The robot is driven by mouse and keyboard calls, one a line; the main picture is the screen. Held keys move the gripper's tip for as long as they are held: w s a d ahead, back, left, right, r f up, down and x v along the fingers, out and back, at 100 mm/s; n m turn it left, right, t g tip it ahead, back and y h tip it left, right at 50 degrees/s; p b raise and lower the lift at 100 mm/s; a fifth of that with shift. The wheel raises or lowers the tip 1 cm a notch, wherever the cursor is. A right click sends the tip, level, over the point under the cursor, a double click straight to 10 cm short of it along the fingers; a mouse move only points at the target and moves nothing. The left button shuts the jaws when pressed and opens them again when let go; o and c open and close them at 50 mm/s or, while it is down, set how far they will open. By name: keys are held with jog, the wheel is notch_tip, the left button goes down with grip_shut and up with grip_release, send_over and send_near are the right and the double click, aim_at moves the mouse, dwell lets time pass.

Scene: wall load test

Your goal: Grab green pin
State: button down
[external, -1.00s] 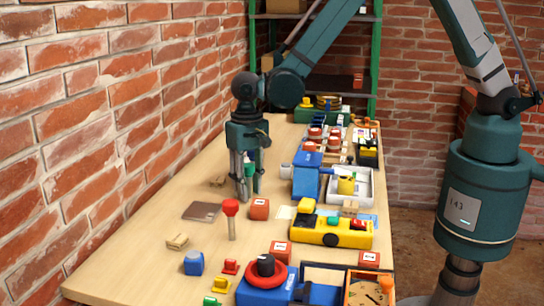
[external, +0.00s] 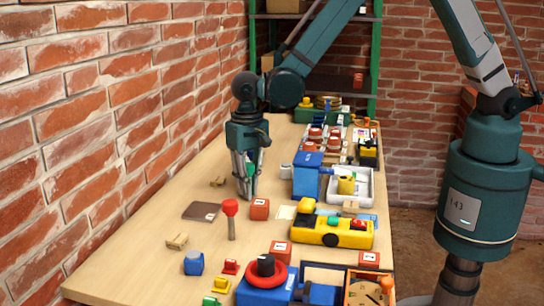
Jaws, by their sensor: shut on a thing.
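The green pin (external: 250,170) stands on the wooden table, mostly hidden between the fingers of my gripper (external: 247,190). Only a bit of its green top shows. My gripper points straight down and its fingers are closed around the pin, with their tips close to the table top. A pin with a red head (external: 230,208) and a grey shaft stands upright in front of the gripper.
A red block (external: 260,209) sits close to the gripper, at its front right. A dark flat plate (external: 201,211) lies at the front left. A yellow toy (external: 332,230) and a blue box (external: 307,176) stand to the right. The table's left side is mostly clear.

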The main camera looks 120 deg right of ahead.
aim_at(248, 164)
jog(key=shift+r, duration=0.15)
jog(key=shift+r+p, duration=0.6)
jog(key=shift+r, duration=4.3)
jog(key=shift+w, duration=0.1)
